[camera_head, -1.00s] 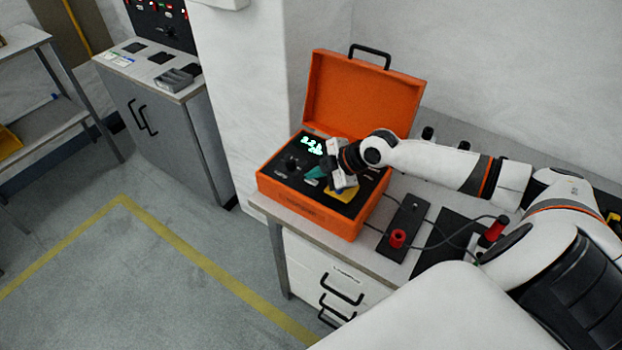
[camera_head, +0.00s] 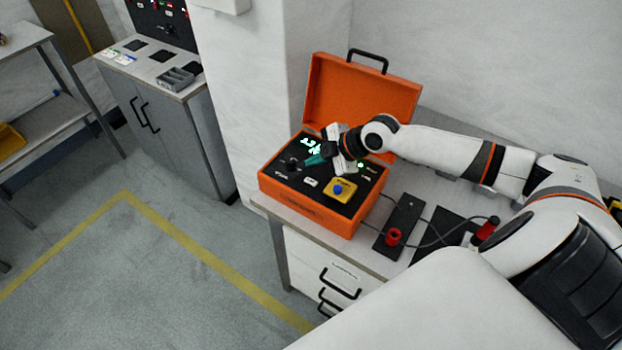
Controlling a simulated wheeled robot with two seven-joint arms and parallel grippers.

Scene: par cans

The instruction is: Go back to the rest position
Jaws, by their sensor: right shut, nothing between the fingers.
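My right gripper (camera_head: 318,159) hangs above the panel of an open orange case (camera_head: 306,210). Its teal-tipped fingers are shut and empty, near a lit green display (camera_head: 311,145) that they partly hide. A yellow plate with a blue button (camera_head: 338,188) shows clear on the panel, to the right of and below the fingers. My right arm reaches in from the right over the bench. My left gripper is not in view.
The case's raised lid (camera_head: 362,98) stands behind my gripper. On the bench, a black block with a red knob (camera_head: 393,237) and a red-capped part (camera_head: 487,228) are joined by cables. A grey cabinet (camera_head: 165,130) stands at the left. The floor in front is clear.

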